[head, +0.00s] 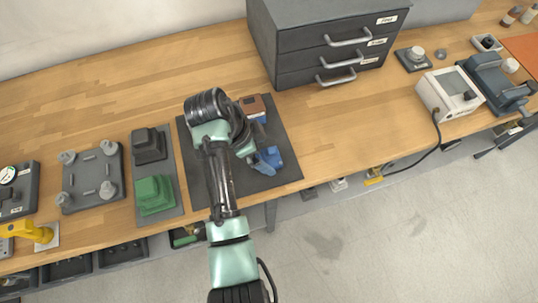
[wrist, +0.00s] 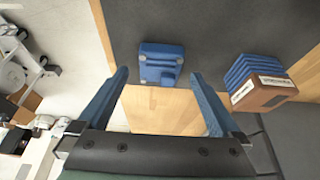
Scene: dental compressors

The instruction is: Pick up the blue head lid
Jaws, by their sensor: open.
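The blue head lid (wrist: 160,63) lies on the dark mat in the wrist view, a squarish block with a raised part on top. It sits ahead of and between my fingertips, apart from them. In the head view a blue shape (head: 268,160) shows near the mat's front right part, beside my gripper (head: 248,150); it seems to be the lid, though my fingers are blue too. In the wrist view my gripper (wrist: 160,75) is open, with two blue fingers spread wide and nothing between them. My arm hides part of the mat in the head view.
A finned blue block with a brown, labelled end (wrist: 260,85) stands on the mat right of the lid; it also shows in the head view (head: 252,106). A grey drawer cabinet (head: 325,45) stands behind. A green block (head: 154,194) is left. Bare wood lies right of the mat.

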